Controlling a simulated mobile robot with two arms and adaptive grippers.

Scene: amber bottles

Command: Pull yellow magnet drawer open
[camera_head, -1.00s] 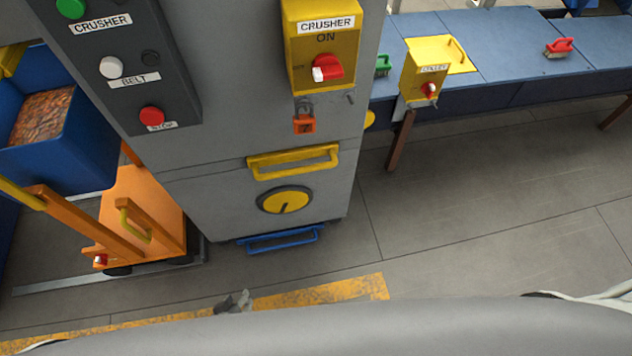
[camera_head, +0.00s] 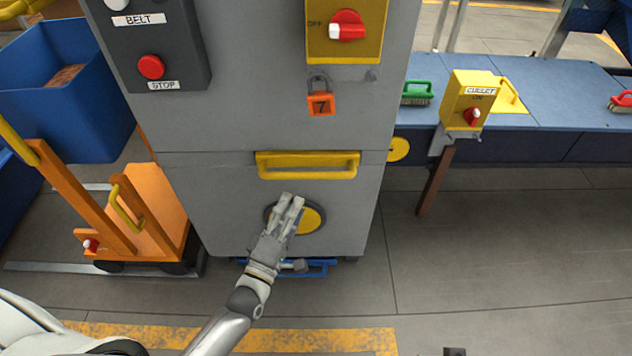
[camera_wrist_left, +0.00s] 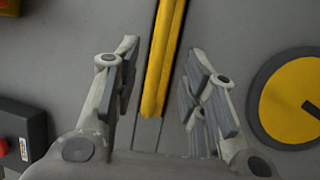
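A yellow bar handle (camera_head: 307,165) runs across the front of the grey machine cabinet (camera_head: 215,190). The drawer under it looks closed, flush with the cabinet front. My left gripper (camera_head: 289,203) is in front of the cabinet, a little below the handle, partly covering the round yellow dial (camera_head: 313,220). In the left wrist view my left gripper (camera_wrist_left: 162,50) is open and empty. There, the yellow handle (camera_wrist_left: 163,60) appears between its two fingers, seemingly beyond them; I see no contact. The dial (camera_wrist_left: 295,100) is to the right. My right gripper is not visible.
A blue handle (camera_head: 320,268) sits low on the cabinet, partly behind my left gripper. An orange padlock (camera_head: 321,104) hangs above the yellow handle. An orange cart (camera_head: 145,215) stands left, a blue table (camera_head: 560,100) right. Floor on the right is clear.

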